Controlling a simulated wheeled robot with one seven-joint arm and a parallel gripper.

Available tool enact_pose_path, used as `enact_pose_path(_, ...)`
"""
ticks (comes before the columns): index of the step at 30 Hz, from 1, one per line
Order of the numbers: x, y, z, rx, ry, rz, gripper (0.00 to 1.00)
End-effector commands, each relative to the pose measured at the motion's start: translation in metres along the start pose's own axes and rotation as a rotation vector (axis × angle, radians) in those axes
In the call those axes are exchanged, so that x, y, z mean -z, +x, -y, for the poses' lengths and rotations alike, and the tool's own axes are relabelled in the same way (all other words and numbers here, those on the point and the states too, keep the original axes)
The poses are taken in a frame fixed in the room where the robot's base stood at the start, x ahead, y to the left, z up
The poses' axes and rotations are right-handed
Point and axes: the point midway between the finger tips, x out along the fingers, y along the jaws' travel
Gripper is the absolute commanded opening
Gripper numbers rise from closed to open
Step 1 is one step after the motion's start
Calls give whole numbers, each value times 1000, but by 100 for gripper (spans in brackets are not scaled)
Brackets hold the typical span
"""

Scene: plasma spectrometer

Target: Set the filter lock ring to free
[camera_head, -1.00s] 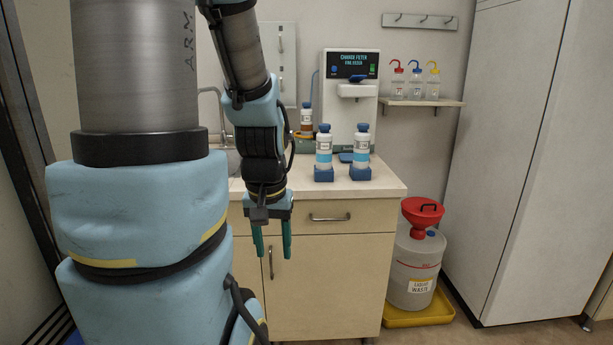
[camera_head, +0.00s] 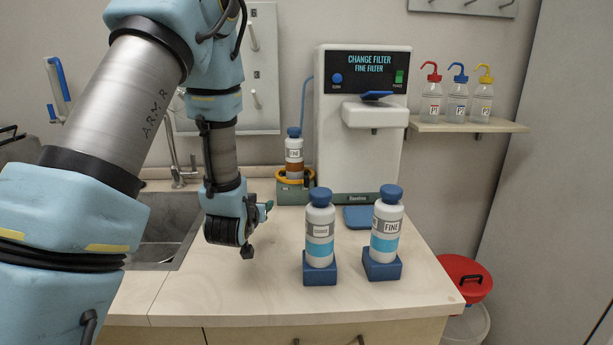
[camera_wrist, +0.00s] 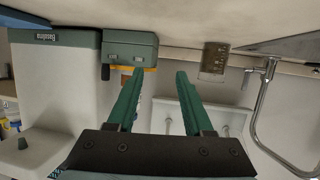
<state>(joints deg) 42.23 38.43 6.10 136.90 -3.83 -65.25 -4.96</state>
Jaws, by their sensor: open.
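The filter lock ring (camera_head: 281,178) is a yellow-orange ring around the foot of a filter bottle (camera_head: 294,154) with a blue cap and brown band. It sits on a grey-green holder (camera_head: 290,193) left of the spectrometer. In the wrist view, which looks upside down, the ring (camera_wrist: 150,69) shows as a thin yellow strip by the holder (camera_wrist: 130,47), near the left finger's tip. My gripper (camera_head: 267,208) is left of the holder and apart from it, above the counter. Its green fingers (camera_wrist: 160,72) are open with nothing between them. The ring's setting is not readable.
The spectrometer (camera_head: 361,120) reads "CHANGE FILTER FINE FILTER". Two blue-capped bottles (camera_head: 320,225) (camera_head: 386,222) stand in blue blocks on the counter's front right. A sink (camera_head: 165,230) lies left, with a tap (camera_head: 178,160) behind. The counter (camera_head: 230,290) is clear at the front.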

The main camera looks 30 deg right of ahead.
Motion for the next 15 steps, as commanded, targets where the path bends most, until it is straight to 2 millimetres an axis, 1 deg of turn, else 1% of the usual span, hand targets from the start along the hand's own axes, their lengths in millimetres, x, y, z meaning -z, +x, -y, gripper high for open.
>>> enact_pose_path(1,3,2,-23,-41,19,-59,51)
enact_pose_path(3,9,3,-46,-85,33,-146,51)
enact_pose_path(6,15,0,-72,-137,46,-242,51)
enact_pose_path(10,19,-5,-91,-177,53,-316,51)
enact_pose_path(13,22,-4,-96,-187,54,-340,51)
enact_pose_path(15,25,1,-98,-188,55,-343,51)
